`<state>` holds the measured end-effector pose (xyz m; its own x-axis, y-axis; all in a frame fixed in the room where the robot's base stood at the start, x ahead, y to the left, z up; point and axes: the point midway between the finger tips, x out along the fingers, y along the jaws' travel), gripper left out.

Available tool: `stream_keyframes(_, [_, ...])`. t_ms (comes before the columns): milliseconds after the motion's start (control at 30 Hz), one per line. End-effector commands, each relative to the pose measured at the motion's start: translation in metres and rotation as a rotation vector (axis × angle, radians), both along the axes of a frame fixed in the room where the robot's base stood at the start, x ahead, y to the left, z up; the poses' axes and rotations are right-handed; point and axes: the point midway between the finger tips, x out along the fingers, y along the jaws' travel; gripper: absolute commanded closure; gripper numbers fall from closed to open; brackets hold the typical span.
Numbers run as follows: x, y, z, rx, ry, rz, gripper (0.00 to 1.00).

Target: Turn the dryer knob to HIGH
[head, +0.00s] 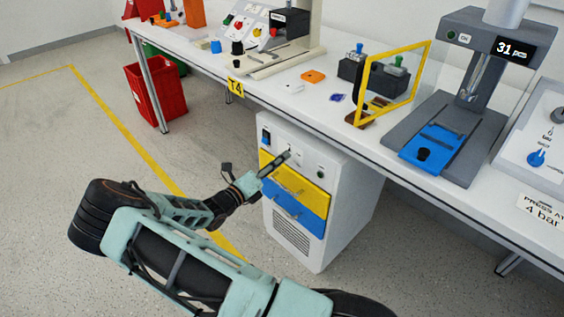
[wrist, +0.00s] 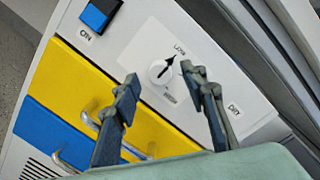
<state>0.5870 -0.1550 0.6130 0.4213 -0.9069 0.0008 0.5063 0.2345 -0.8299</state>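The dryer (head: 330,215) is a white cabinet under the bench with a yellow drawer and a blue drawer. In the wrist view its knob (wrist: 160,72) is a white disc with a black pointer aimed up and right, toward the LOW label. My gripper (wrist: 159,75) is open, with one finger to the left and one to the right of the knob in the picture. I cannot tell whether either finger touches it. In the head view my gripper (head: 277,163) is at the dryer's upper front and hides the knob.
A blue and black switch (wrist: 99,14) marked ON is left of the knob. The yellow drawer (wrist: 75,85) and blue drawer (wrist: 45,132) have protruding handles below. The bench (head: 300,100) overhangs the dryer.

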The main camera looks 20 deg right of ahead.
Motion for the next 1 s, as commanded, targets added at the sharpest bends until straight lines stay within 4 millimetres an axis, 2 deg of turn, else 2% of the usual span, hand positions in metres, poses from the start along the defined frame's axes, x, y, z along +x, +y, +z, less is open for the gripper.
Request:
stream_keyframes(200, [0.007, -0.016, 0.0, 0.0, -0.001, 0.0, 0.6])
stream_keyframes(467, [0.008, -0.017, 0.0, 0.001, -0.001, 0.001, 0.6])
stream_keyframes(833, [0.008, -0.016, 0.0, 0.002, 0.0, 0.0, 0.99])
stream_keyframes(1000, [0.008, -0.016, 0.0, 0.003, -0.005, -0.001, 1.0])
